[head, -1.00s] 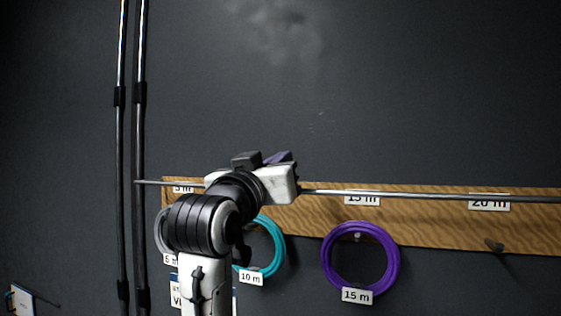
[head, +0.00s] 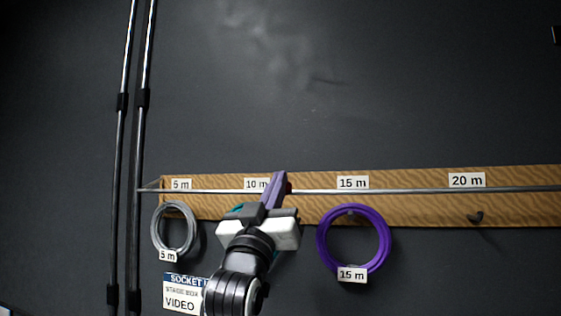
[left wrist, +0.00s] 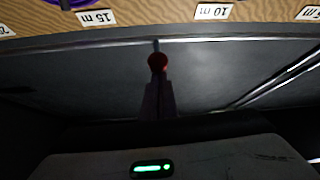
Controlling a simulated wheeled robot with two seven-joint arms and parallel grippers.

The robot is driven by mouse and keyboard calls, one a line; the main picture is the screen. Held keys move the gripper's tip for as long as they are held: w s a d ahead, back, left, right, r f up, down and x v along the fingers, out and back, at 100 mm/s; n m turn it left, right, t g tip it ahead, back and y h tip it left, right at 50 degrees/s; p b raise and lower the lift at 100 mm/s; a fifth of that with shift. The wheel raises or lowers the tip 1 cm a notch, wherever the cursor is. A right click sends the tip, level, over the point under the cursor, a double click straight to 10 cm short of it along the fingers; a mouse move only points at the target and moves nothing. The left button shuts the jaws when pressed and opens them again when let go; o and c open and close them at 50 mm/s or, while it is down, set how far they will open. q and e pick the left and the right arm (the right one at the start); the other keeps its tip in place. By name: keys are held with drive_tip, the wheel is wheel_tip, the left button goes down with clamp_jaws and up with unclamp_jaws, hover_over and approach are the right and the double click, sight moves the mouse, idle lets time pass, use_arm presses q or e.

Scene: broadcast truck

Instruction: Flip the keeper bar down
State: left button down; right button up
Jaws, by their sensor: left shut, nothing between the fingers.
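The keeper bar (head: 400,190) is a thin grey rod running level across the front of the wooden board, just below its length labels. It also crosses the upper part of the left wrist view (left wrist: 110,46). A small red knob (left wrist: 157,61) sits at the bar in front of my fingers. My left gripper (head: 276,186) is shut and empty, its purple fingers pointing up at the bar between the 10 m and 15 m labels. The fingertips overlap the bar; I cannot tell whether they touch it. My right gripper is out of view.
The wooden board (head: 420,208) carries a grey coil (head: 157,232), a purple coil (head: 324,245) and an empty peg (head: 476,217). A teal coil (head: 237,209) is mostly hidden behind my gripper. Two vertical poles (head: 138,150) stand left. The wall above is clear.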

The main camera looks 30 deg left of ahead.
use_arm(q)
drive_tip(key=shift+w+a+f+b, duration=0.1)
drive_tip(key=shift+w+f+b, duration=0.15)
drive_tip(key=shift+f, duration=0.55)
drive_tip(key=shift+w+f+b, duration=0.1)
drive_tip(key=shift+w+f, duration=0.15)
drive_tip(key=shift+f, duration=0.55)
drive_tip(key=shift+w+a+f+b, duration=0.1)
drive_tip(key=shift+w+f+b, duration=0.15)
drive_tip(key=shift+f, duration=0.55)
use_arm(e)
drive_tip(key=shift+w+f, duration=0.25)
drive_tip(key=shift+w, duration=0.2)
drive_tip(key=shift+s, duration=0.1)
use_arm(q)
wheel_tip(320, 180, up, 4)
drive_tip(key=s+p, duration=0.2)
drive_tip(key=p, duration=0.1)
drive_tip(key=w+f+b+v, duration=0.1)
drive_tip(key=b+v, duration=0.1)
drive_tip(key=v, duration=0.8)
drive_tip(key=shift+f, duration=0.45)
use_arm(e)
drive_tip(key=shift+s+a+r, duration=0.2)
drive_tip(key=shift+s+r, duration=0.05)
use_arm(q)
drive_tip(key=shift+a, duration=0.1)
drive_tip(key=shift+r, duration=0.15)
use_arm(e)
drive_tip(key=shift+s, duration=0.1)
